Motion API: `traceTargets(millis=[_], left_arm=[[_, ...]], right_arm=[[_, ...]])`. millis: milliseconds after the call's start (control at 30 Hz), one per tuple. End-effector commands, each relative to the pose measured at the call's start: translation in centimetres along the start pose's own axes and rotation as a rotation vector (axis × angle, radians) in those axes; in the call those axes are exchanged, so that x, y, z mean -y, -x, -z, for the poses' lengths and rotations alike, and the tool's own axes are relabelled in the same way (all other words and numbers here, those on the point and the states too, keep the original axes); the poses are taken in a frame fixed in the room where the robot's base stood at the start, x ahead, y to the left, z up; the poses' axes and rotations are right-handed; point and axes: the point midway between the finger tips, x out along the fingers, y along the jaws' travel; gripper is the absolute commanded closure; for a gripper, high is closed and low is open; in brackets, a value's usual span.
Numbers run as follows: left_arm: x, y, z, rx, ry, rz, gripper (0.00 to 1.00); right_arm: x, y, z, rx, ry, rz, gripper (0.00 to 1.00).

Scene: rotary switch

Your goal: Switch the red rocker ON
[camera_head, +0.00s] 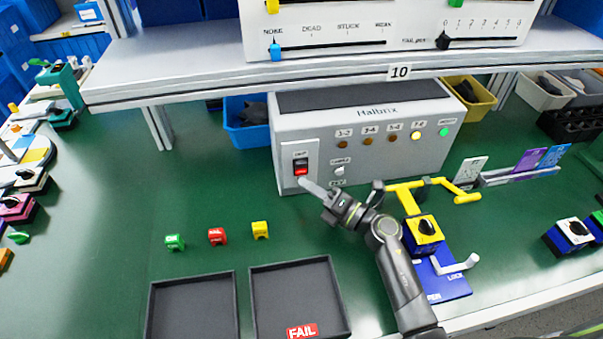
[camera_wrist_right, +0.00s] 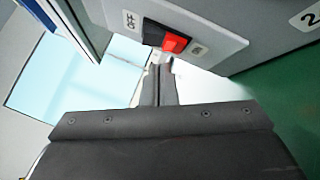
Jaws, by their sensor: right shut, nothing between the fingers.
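The red rocker (camera_head: 301,166) sits in a black frame on a white plate at the left of the grey Halbrix box's (camera_head: 370,135) front. In the right wrist view the rocker (camera_wrist_right: 174,43) shows red on one half and black on the other, with OFF printed beside the black half. My right gripper (camera_head: 308,184) is shut and empty, its fingertips just below the rocker. In the right wrist view the shut fingertips (camera_wrist_right: 160,68) lie close under the red half; whether they touch it I cannot tell. My left gripper is out of view.
A shelf (camera_head: 200,60) runs above and behind the box. Green, red and yellow blocks (camera_head: 217,236) lie on the green table. Two dark trays (camera_head: 300,268) are in front. A yellow clamp (camera_head: 410,197) stands right of my right gripper.

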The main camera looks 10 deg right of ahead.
Motion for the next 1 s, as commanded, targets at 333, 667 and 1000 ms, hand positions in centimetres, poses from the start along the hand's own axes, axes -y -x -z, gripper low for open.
traceTargets(millis=[333,667,1000], left_arm=[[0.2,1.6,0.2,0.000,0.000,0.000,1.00],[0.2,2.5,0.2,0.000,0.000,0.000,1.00],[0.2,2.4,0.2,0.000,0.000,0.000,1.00]], right_arm=[[-1.5,1.8,1.2,0.001,-0.001,0.001,1.00],[-2.6,3.4,2.5,0.000,0.000,0.000,1.00],[-2.5,3.5,2.5,0.000,0.000,0.000,1.00]])
